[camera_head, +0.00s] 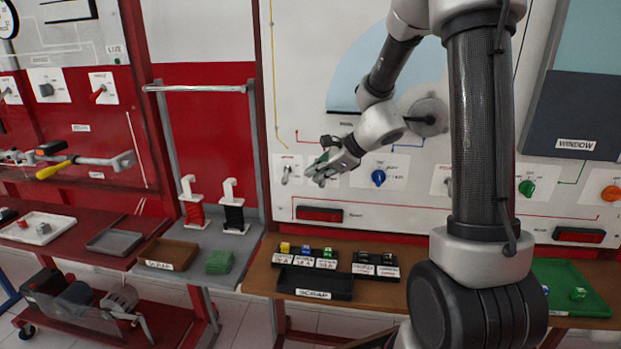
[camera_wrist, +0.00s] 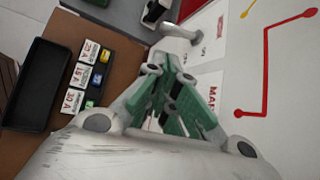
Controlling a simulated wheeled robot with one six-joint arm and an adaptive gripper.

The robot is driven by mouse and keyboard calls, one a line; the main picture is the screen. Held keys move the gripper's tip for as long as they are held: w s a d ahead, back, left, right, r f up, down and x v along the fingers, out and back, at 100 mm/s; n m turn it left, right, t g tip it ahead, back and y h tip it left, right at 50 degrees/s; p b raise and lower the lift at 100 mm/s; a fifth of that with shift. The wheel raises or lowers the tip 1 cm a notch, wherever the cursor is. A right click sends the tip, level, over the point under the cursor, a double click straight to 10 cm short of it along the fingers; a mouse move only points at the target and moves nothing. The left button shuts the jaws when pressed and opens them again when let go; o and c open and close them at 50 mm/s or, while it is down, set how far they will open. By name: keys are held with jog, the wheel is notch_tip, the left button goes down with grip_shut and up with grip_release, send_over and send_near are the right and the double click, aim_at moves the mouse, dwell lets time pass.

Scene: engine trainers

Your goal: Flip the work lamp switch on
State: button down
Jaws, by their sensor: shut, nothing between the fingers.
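A grey toggle lever (camera_head: 287,174) sits on a white plate at the left of the big panel. Its label is too small to read, so I cannot tell if it is the work lamp switch. My gripper (camera_head: 317,178) is just right of this lever, shut and empty, in front of the panel. In the wrist view my gripper (camera_wrist: 173,66) points toward a grey lever (camera_wrist: 180,31) on a white plate, with a small gap between them. The grey arm link covers part of the panel further right.
A blue knob (camera_head: 378,177), a green knob (camera_head: 526,187) and an orange knob (camera_head: 610,193) are on the same panel. Below it, a bench holds a black scrap tray (camera_head: 315,293) and labelled fuse bins. Air in front of the panel's left part is free.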

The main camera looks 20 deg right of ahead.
aim_at(286, 177)
jog(key=x, duration=0.8)
dwell(0.4)
jog(key=shift+a, duration=0.1)
